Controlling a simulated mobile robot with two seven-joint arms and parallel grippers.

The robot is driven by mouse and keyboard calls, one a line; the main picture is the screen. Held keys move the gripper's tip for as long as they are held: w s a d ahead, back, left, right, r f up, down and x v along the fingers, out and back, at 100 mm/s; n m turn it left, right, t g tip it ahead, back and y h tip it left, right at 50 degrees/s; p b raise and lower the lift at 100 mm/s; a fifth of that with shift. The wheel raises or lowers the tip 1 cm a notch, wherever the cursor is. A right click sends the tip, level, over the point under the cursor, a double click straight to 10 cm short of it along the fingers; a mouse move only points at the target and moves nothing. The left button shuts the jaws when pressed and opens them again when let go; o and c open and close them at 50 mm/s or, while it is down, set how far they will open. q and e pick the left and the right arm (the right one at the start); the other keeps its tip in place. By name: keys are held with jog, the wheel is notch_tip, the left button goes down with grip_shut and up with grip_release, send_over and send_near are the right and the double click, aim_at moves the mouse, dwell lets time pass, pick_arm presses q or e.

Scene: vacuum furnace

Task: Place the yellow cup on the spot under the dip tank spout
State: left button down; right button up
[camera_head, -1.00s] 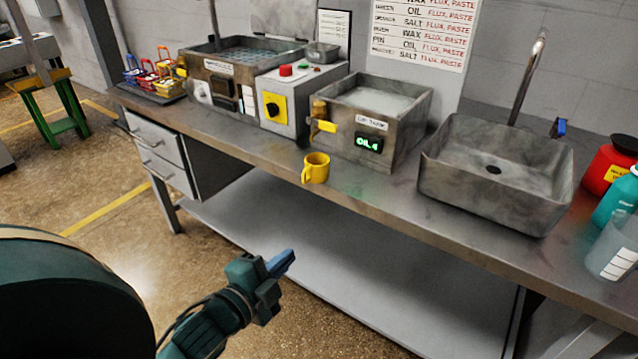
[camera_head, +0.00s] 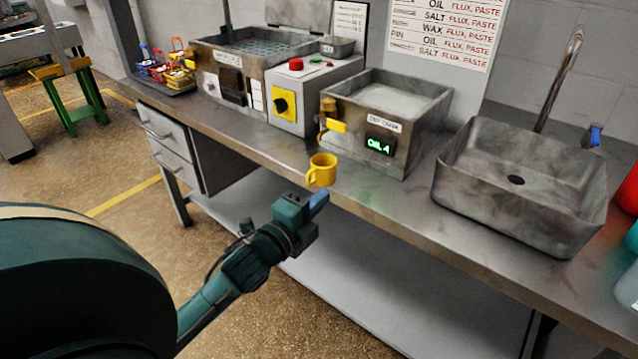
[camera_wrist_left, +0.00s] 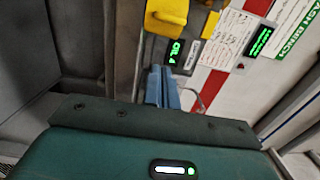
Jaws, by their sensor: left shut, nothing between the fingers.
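The yellow cup (camera_head: 321,170) stands upright on the bench near its front edge, in front of the dip tank (camera_head: 385,120). The tank has a yellow-handled spout (camera_head: 328,122) on its left front, and the cup is just below and in front of it. My left gripper (camera_head: 318,200) is shut and empty, just below the cup in the head view; I cannot tell whether it touches it. In the left wrist view the blue fingers (camera_wrist_left: 162,88) are together, with a yellow piece, seemingly the cup (camera_wrist_left: 166,16), beyond them. My right gripper is not in view.
A metal sink (camera_head: 520,185) with a faucet stands to the right. Small coloured baskets (camera_head: 165,68) sit at the far left. Bare bench top lies between cup and sink.

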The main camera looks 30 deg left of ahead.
aim_at(314, 165)
pick_arm(q)
jog(key=shift+w+a, duration=0.45)
jog(key=shift+w, duration=0.25)
jog(key=shift+w+a, duration=0.45)
jog(key=shift+w, duration=0.3)
jog(key=shift+w+a, duration=0.45)
jog(key=shift+w, duration=0.25)
jog(key=w+a, duration=0.5)
jog(key=shift+w, duration=0.25)
jog(key=shift+s+d, duration=0.1)
